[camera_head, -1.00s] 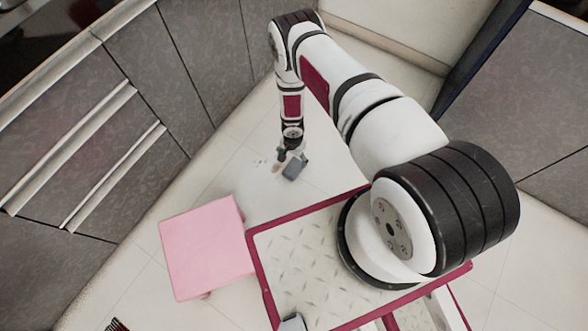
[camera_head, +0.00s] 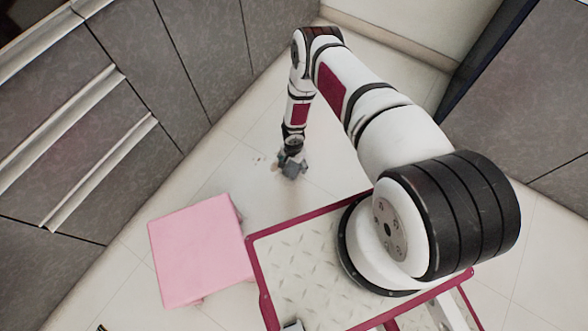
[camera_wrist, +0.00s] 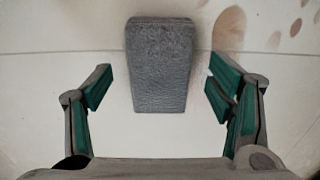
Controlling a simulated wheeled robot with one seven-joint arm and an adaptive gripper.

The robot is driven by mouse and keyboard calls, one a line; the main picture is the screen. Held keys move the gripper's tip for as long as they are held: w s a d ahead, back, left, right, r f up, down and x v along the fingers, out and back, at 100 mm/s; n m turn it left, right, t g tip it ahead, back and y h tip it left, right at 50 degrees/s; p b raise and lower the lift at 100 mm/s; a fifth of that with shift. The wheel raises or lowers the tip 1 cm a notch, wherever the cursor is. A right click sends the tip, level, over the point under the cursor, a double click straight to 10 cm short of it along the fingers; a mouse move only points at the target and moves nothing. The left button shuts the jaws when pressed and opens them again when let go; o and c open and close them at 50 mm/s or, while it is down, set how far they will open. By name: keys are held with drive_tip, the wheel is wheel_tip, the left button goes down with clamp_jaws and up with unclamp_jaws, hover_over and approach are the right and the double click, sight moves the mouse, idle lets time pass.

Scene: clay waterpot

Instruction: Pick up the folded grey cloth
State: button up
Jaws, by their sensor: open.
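The folded grey cloth (camera_wrist: 160,68) lies on the pale floor, seen from above in the wrist view. It shows as a textured grey block, longer than wide. My gripper (camera_wrist: 160,92) is open, with one green-padded finger on each side of the cloth and a clear gap on both sides. In the head view my gripper (camera_head: 291,168) is low over the floor at the end of the arm, and the cloth there is hard to tell apart from it.
Brown spots (camera_wrist: 229,28) mark the floor right of the cloth. A pink square-topped stool or box (camera_head: 200,250) stands at the lower left. Grey cabinets (camera_head: 140,80) with long handles line the left side. Open floor surrounds my gripper.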

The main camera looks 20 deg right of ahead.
drive_tip(key=shift+f+b, duration=0.5)
drive_tip(key=shift+f, duration=0.45)
drive_tip(key=c, duration=1.3)
drive_tip(key=shift+r, duration=0.2)
drive_tip(key=shift+c, duration=0.2)
